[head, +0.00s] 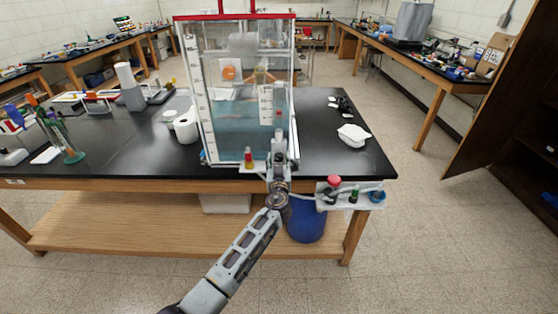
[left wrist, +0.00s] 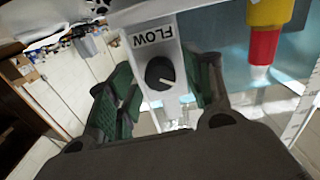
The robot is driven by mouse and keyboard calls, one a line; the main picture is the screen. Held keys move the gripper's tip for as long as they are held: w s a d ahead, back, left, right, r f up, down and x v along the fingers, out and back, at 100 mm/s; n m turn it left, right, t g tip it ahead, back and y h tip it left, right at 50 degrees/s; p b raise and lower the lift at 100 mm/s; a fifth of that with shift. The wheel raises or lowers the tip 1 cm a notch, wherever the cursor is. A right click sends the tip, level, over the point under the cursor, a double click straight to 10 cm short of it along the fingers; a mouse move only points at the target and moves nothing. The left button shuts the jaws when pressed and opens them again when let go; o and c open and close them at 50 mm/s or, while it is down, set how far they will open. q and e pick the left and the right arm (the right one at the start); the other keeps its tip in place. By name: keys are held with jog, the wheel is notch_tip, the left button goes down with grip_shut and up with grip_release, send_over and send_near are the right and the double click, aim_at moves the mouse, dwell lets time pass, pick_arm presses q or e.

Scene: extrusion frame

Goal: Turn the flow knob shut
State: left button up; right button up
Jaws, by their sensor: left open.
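The flow knob (left wrist: 160,73) is black and round with a white pointer line. It sits on a pale panel below an upside-down FLOW label (left wrist: 153,35) in the left wrist view. My left gripper (left wrist: 165,82) is open, with one green finger to each side of the knob. I see gaps between the fingers and the knob; I cannot tell the depth between them. In the head view my left gripper (head: 279,152) is in front of the clear tank's lower right corner, and the knob is hidden there. My right gripper is not in view.
A clear water tank (head: 222,140) with a red top rim stands on the black bench (head: 110,160). A red-and-yellow fitting (left wrist: 264,40) is close right of the knob. A white shelf (head: 350,202) with small items juts from the bench front, above a blue bin (head: 306,222).

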pick_arm(q)
jog(key=shift+w, duration=0.3)
jog(key=c, duration=1)
